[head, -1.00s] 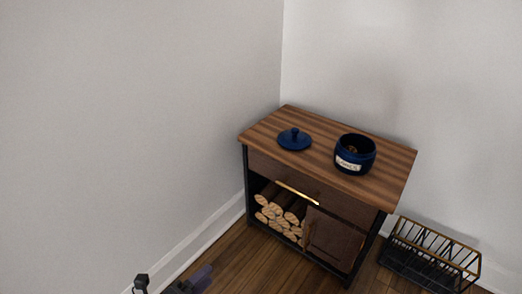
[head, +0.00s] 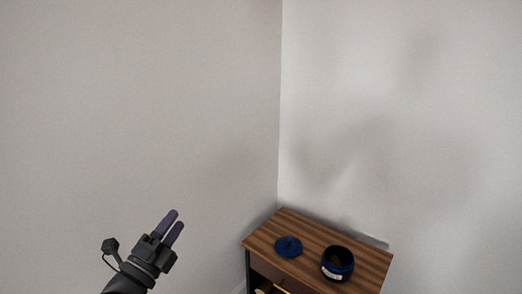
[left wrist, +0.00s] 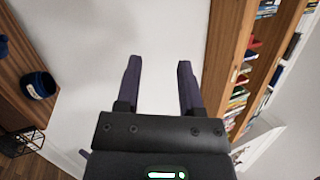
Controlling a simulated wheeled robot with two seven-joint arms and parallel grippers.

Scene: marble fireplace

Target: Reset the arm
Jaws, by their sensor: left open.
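My left gripper (head: 174,226) is raised in front of the left wall in the head view, to the left of the cabinet and apart from it. In the left wrist view its two dark fingers (left wrist: 159,82) are spread with nothing between them. My right gripper is not in view. A blue jar (head: 337,264) with a white label stands open on the wooden cabinet (head: 290,223), with something brown inside. It also shows in the left wrist view (left wrist: 38,86). Its blue lid (head: 288,247) lies on the cabinet top to the left of the jar.
A wooden bookshelf (left wrist: 229,45) with several books stands on the right in the left wrist view. A black wire rack (left wrist: 20,140) is on the wooden floor at lower left. Bare walls (head: 140,100) meet in a corner behind the cabinet.

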